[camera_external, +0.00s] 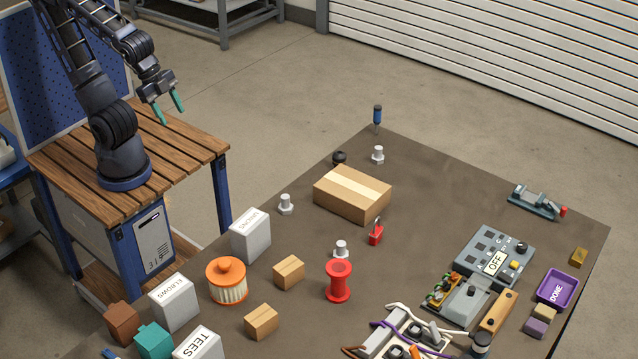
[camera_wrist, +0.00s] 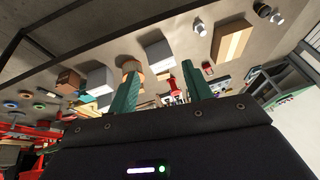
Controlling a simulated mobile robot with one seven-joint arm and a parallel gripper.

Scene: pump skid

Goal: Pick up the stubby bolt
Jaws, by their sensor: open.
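Three silver bolts stand on the dark table in the external view: one at the back (camera_external: 378,154), one left of the large cardboard box (camera_external: 286,203), and one behind the red spool (camera_external: 341,248). They look alike in size, and I cannot tell for sure which is the stubby one. Silver bolt-like pieces also show small near the top of the wrist view, one of them right of the white box (camera_wrist: 200,30). My gripper (camera_external: 172,115), with green fingers, is open and empty. It is above the wooden bench, well away from the bolts.
The cardboard box (camera_external: 352,194) lies among the bolts. A blue screwdriver (camera_external: 377,115), a red padlock (camera_external: 376,234), the red spool (camera_external: 338,281) and a white UNIONS box (camera_external: 250,235) stand around them. A purple DONE tray (camera_external: 557,289) is at the right.

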